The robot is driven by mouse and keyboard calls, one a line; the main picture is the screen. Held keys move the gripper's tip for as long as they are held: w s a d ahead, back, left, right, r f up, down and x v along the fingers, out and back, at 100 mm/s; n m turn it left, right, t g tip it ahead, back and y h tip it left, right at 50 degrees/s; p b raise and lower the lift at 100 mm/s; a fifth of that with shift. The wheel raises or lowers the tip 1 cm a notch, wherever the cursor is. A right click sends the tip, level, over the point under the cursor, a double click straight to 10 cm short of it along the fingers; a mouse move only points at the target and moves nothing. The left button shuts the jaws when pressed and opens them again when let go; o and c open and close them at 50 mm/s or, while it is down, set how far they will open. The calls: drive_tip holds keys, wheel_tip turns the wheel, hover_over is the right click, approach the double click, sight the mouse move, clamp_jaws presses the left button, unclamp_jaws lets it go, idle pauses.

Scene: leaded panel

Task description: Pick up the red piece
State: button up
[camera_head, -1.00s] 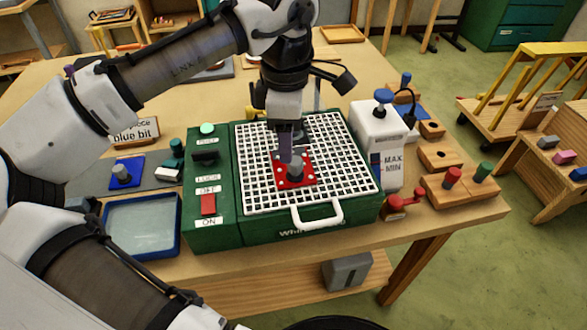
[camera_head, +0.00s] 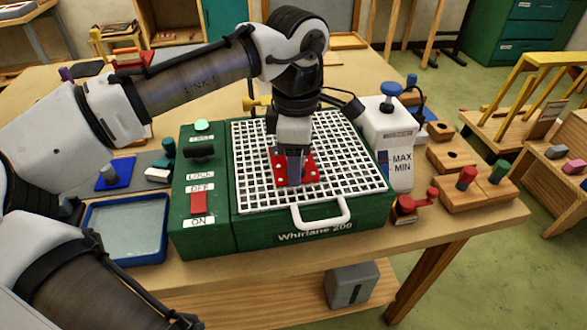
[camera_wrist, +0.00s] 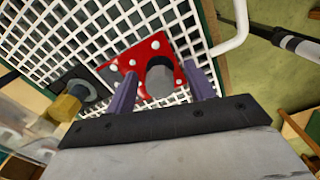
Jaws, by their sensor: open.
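The red piece (camera_head: 308,163) is a flat red plate with white dots and a grey knob. It lies on the white grid (camera_head: 346,166) on top of the green machine (camera_head: 213,231). The red piece also shows in the wrist view (camera_wrist: 138,51), where its round grey knob (camera_wrist: 160,76) stands between my two fingers. My gripper (camera_head: 290,178) is open and low over the red piece. My gripper also shows in the wrist view (camera_wrist: 163,92) with its purple fingers apart, one on each side of the knob. Whether the fingers touch the knob cannot be told.
A dark piece with a brass nut (camera_wrist: 65,105) is beside the red piece on the grid. A white tank (camera_head: 398,160) stands right of the machine, with a red crank (camera_head: 418,203) near it. A blue-rimmed water tray (camera_head: 125,231) and a blue piece (camera_head: 115,174) lie left.

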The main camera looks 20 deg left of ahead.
drive_tip(key=c, duration=1)
drive_tip(key=shift+r, duration=0.2)
wheel_tip(320, 180, up, 20)
drive_tip(key=p, duration=0.9)
drive_tip(key=shift+f, duration=0.1)
drive_tip(key=shift+o, duration=1.4)
drive_tip(key=shift+c, duration=1.4)
